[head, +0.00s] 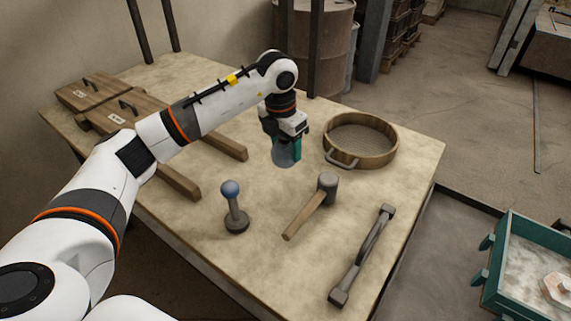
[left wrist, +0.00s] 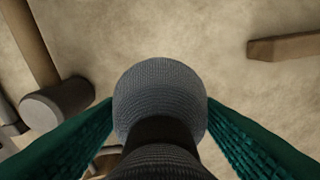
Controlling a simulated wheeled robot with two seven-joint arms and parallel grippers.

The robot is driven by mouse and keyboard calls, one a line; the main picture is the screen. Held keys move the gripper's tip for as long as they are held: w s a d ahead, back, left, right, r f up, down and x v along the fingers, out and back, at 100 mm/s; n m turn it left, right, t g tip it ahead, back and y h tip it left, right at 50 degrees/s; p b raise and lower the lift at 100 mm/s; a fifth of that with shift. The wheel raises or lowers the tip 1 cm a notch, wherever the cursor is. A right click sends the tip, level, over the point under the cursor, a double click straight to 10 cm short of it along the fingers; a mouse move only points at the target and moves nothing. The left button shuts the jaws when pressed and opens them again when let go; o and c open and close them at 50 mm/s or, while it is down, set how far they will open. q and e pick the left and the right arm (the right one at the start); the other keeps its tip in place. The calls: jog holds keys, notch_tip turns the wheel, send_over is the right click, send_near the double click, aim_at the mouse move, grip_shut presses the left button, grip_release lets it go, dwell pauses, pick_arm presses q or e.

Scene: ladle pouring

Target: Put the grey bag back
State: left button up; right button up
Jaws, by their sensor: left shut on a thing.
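The grey bag (head: 286,153) is a small woven pouch, at the back middle of the table in the head view. My left gripper (head: 287,143) is above the table and shut on the bag, with its green fingers on both sides. In the left wrist view the bag (left wrist: 160,90) fills the space between the two green fingers (left wrist: 158,122), with a dark band around its neck. The bag hangs over or stands on the table; I cannot tell if it touches. My right gripper is not in view.
On the table (head: 190,235) are a round wooden sieve (head: 360,140), a mallet (head: 312,203), a blue-knobbed tool (head: 233,205), a metal rammer (head: 362,255) and wooden boxes (head: 92,93) at the left. A green crate (head: 520,265) stands beyond the right edge.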

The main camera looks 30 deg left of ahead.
aim_at(286, 159)
pick_arm(q)
notch_tip(286, 159, down, 5)
jog(key=shift+f, duration=0.1)
dwell(0.3)
jog(key=o, duration=1)
jog(key=shift+r, duration=0.3)
jog(key=r, duration=0.4)
jog(key=s+r, duration=0.1)
jog(key=r, duration=0.6)
jog(key=shift+s+a+r, duration=0.2)
jog(key=shift+r, duration=0.1)
